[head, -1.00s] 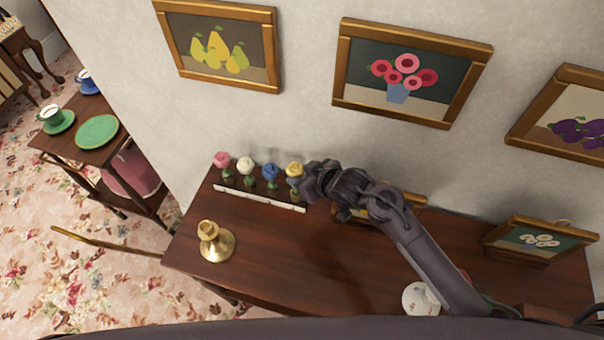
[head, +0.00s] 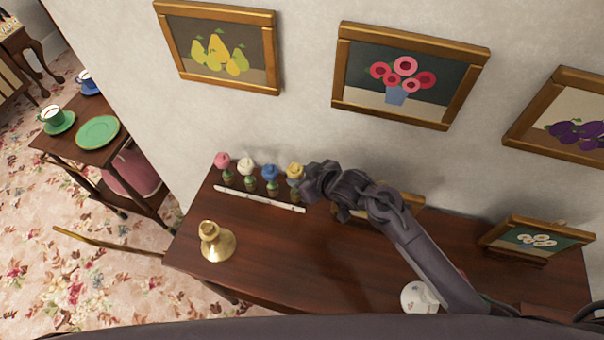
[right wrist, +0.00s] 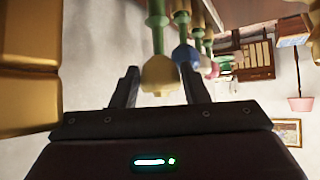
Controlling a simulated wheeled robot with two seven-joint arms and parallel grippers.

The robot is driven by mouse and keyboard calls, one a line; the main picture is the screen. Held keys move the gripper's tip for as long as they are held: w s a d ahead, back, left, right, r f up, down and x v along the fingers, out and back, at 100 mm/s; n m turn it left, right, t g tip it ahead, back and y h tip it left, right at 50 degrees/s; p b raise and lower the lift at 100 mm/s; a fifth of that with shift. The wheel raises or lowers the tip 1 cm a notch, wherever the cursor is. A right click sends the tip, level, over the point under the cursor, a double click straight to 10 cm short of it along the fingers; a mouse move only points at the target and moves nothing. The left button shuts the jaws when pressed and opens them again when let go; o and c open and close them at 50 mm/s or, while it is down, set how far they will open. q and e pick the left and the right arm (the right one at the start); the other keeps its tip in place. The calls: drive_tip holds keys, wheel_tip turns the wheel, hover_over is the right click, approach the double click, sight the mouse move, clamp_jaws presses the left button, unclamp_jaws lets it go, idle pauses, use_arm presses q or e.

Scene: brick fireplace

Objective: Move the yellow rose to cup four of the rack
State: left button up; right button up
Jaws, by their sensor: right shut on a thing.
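The yellow rose (head: 295,171) is upright at the right end of the row of roses on the rack (head: 260,200). My right gripper (head: 308,178) is at it from the right, shut on it. In the right wrist view the yellow rose (right wrist: 160,75) sits between the two fingers (right wrist: 160,88), its green stem running up. I cannot tell whether its stem base is fully seated in the rightmost cup. The pink rose (head: 222,160), white rose (head: 246,166) and blue rose (head: 270,172) stand to its left in the rack. My left gripper is not in view.
A brass candlestick (head: 214,241) stands on the wooden table at the front left. A framed picture (head: 535,240) and a white round pot (head: 417,297) are to the right. A small frame (head: 405,199) lies behind my right arm. The wall is close behind.

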use_arm(q)
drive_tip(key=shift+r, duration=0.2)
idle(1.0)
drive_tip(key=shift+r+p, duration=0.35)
drive_tip(key=shift+p, duration=0.15)
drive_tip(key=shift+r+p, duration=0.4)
idle(2.4)
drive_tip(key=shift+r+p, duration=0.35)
idle(0.3)
